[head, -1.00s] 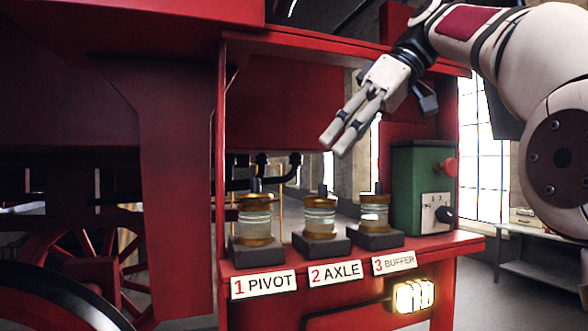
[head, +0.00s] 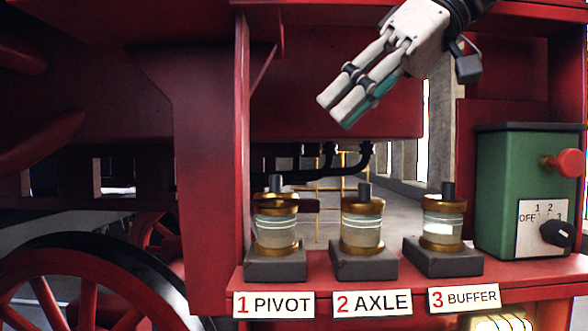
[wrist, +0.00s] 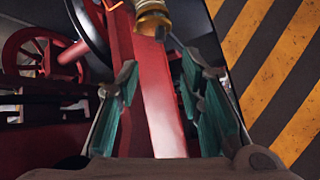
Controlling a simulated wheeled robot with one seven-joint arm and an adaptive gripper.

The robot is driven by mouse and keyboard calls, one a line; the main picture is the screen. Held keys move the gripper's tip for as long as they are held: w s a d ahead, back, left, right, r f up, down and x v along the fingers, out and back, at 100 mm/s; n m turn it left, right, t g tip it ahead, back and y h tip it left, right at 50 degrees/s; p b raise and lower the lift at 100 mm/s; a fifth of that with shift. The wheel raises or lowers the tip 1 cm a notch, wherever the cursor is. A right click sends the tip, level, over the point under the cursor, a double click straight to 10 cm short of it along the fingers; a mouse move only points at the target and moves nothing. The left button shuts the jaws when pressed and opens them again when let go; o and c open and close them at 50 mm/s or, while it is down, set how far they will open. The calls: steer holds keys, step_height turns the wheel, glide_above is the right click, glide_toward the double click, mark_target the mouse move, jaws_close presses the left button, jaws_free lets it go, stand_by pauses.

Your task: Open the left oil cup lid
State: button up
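The left oil cup (head: 277,232), above the label "1 PIVOT", is a glass cup with brass bands on a dark block. Its brass lid (head: 273,202) has a dark knob on top and looks shut. A brown bar shows at the lid's right side; I cannot tell if it belongs to the lid. My gripper (head: 333,112) is above and to the right of this cup, pointing down-left, apart from it. In the wrist view my gripper (wrist: 158,72) has its teal-padded fingers apart with nothing held. A brass part (wrist: 152,20) shows beyond the fingertips; which cup it belongs to is unclear.
The axle cup (head: 362,230) and buffer cup (head: 442,228) stand to the right on the red shelf (head: 400,283). A green switch box (head: 510,185) is at the right end. A red post (head: 205,170) stands left of the cups, and a red beam runs overhead.

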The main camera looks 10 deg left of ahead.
mark_target(276, 189)
steer(key=p+x, duration=0.2)
steer(key=x, duration=1)
steer(key=shift+a+f, duration=0.2)
jaws_close()
